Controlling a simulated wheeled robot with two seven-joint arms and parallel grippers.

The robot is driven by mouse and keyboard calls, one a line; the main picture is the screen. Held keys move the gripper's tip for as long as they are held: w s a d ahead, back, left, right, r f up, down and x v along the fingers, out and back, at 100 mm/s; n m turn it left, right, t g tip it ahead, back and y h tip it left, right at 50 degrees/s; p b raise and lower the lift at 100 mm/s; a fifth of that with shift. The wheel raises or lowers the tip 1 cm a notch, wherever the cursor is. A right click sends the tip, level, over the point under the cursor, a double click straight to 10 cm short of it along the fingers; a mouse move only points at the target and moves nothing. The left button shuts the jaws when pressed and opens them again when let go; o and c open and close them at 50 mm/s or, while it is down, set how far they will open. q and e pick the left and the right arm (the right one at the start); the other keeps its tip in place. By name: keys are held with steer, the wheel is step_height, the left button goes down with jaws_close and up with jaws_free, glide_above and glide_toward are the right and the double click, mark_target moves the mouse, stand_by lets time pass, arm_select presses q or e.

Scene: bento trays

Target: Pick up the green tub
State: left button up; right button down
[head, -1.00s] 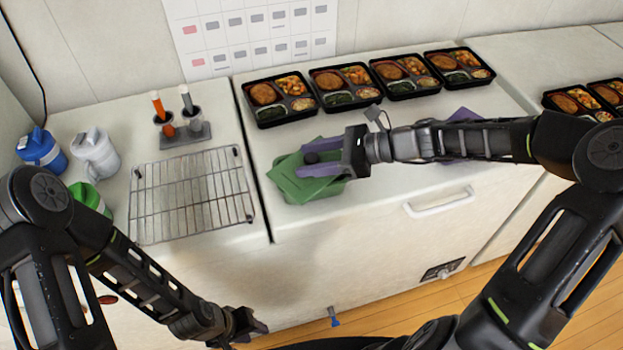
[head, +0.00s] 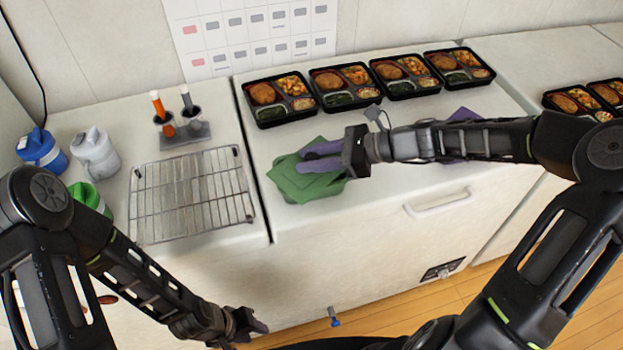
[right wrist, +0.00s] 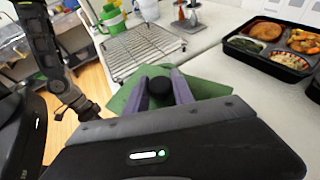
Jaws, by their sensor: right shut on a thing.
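The green tub (head: 303,184) stands near the front left of the right-hand counter, with a green square top. My right gripper (head: 308,158) reaches over it from the right with its purple fingers. I cannot tell whether the tub is off the counter. My left gripper (head: 258,325) hangs low in front of the counter, away from the tub; its jaw state is unclear.
Several bento trays (head: 268,124) line the back of the counter. A wire rack (head: 190,237) lies to the left, with a holder (head: 185,142) behind it. Blue (head: 40,150), white (head: 96,153) and green (head: 88,196) jugs stand further left. A purple object (head: 463,115) is partly behind my right arm.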

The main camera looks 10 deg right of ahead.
steer(key=shift+r, duration=0.1)
stand_by(0.7)
step_height(320, 180, up, 10)
steer(key=shift+f+b, duration=0.1)
steer(key=shift+b, duration=0.2)
stand_by(0.9)
